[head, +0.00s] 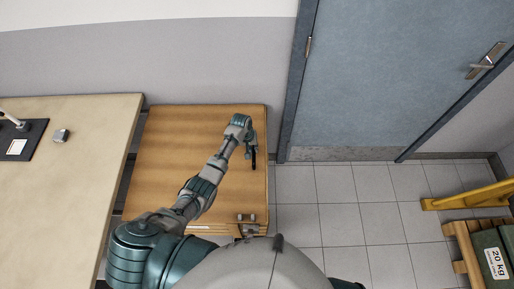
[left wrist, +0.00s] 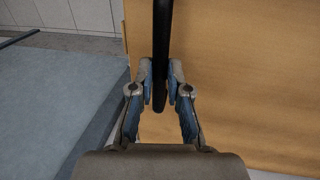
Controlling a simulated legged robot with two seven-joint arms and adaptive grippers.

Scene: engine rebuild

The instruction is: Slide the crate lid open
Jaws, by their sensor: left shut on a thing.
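The crate lid (head: 178,140) is a flat brown wooden panel lying between the beige table and the door. It fills the right of the left wrist view (left wrist: 250,80). A black bar handle (head: 254,160) shows near the lid's right edge. In the left wrist view the handle (left wrist: 162,35) runs down between my fingers. My left gripper (head: 250,143) is over the lid's right part. In the left wrist view my left gripper (left wrist: 160,72) is shut on the handle, one finger on each side.
A beige table (head: 70,170) stands close on the left. A blue-grey door (head: 390,80) is at the back. Tiled floor (head: 335,215) is free to the right, up to a wooden pallet (head: 460,240) and yellow bar (head: 465,198).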

